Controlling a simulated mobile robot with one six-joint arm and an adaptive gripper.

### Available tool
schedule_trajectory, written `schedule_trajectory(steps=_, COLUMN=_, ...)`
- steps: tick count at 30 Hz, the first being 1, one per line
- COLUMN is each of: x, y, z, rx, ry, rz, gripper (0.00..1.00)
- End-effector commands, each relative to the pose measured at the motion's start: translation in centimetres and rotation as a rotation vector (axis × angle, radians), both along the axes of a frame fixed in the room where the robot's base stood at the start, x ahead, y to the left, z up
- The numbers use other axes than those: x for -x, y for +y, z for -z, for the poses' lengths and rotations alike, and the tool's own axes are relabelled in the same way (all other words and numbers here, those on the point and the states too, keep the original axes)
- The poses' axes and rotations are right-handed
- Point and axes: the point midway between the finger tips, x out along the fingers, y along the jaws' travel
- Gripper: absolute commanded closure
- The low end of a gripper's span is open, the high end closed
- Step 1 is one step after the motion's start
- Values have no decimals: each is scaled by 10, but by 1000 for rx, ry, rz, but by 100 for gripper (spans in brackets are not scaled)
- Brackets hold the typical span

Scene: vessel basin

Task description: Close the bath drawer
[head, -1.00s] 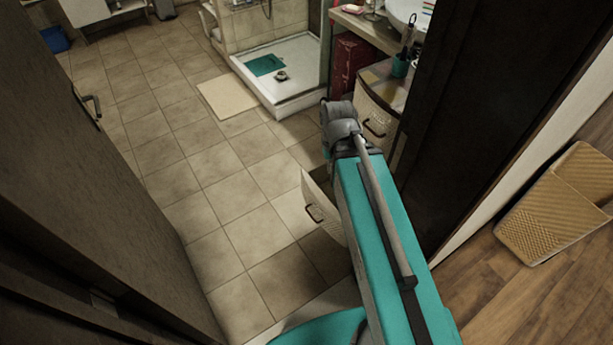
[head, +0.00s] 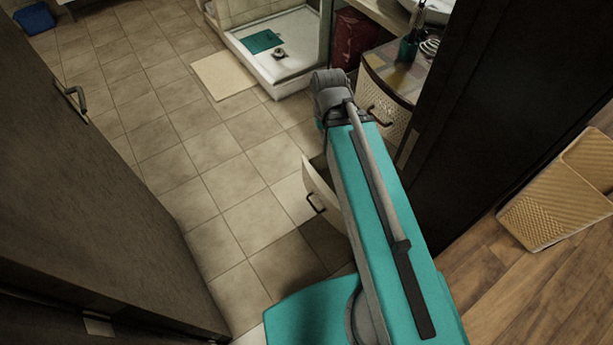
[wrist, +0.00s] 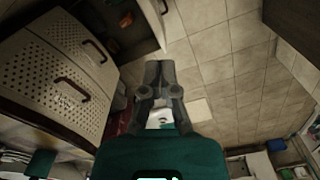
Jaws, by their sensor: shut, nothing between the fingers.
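The bath drawer (head: 323,192) stands pulled out low from the cabinet, its pale front with a dark handle facing the lower left. My arm hides its right part in the head view. The drawer also shows in the wrist view (wrist: 143,32), at the top and open, with dark contents inside. The cabinet (head: 388,102) has perforated pale fronts with dark handles; it fills the left of the wrist view (wrist: 55,75). My gripper (wrist: 159,64) is shut and empty, apart from the drawer in the picture; in the head view the arm hides it.
A dark door (head: 95,200) stands at the left and a dark frame (head: 500,110) at the right. A beige mat (head: 224,74) and a shower tray (head: 290,62) lie beyond. A woven basket (head: 560,200) is at the right. The tiled floor left of the drawer is clear.

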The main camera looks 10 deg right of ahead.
Motion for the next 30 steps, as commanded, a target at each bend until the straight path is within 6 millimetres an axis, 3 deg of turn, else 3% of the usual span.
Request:
schedule_trajectory(steps=8, x=-1, y=0, z=4, rx=4, ry=1, rz=-10, gripper=100)
schedule_trajectory(steps=14, x=-6, y=2, z=20, rx=25, ry=4, rz=-62, gripper=100)
schedule_trajectory(steps=30, x=-31, y=19, z=100, rx=158, ry=39, rz=-382, gripper=100)
